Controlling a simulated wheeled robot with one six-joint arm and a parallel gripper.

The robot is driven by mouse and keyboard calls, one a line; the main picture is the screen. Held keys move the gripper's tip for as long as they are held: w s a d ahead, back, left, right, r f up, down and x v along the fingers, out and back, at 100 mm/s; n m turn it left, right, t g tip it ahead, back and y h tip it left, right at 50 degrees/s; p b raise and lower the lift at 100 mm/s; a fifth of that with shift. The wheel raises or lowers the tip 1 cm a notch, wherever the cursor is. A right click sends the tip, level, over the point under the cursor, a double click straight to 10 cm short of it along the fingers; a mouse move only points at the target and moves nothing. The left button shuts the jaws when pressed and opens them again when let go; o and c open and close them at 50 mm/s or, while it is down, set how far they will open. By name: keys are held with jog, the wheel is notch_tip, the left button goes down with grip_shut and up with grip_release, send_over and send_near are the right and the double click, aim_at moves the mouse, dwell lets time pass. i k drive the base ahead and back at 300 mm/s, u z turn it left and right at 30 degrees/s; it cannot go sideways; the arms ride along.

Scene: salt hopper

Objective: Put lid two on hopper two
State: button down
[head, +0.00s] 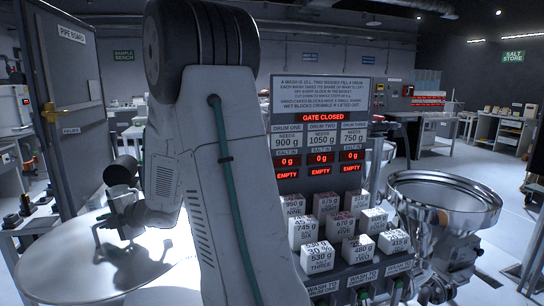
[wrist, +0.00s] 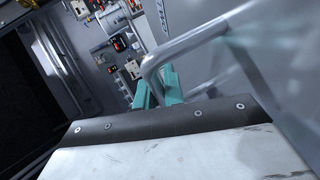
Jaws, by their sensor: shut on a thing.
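A wide round metal lid (head: 60,258) with a bar handle fills the lower left of the head view. My gripper (head: 120,222) is above it at the handle. In the wrist view, the teal fingers of my gripper (wrist: 158,90) are shut on the bent grey handle (wrist: 188,46), beside the lid's grey face (wrist: 268,55). A small label on that face is cut off and its number cannot be read. An open-topped shiny metal hopper (head: 445,195) stands at the right of the head view. No number shows on it, and my arm hides much of the middle.
A control panel (head: 322,118) reading "GATE CLOSED" stands behind several white salt blocks (head: 318,256) on a rack, between my arm and the hopper. A dark pipe board (head: 68,100) stands at left. Grey floor (head: 500,255) is open at far right.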

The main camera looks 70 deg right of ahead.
aim_at(454, 277)
jog(key=u, duration=0.85)
jog(key=k, duration=3)
jog(key=z, duration=2.05)
jog(key=i, duration=0.5)
jog(key=z, duration=0.05)
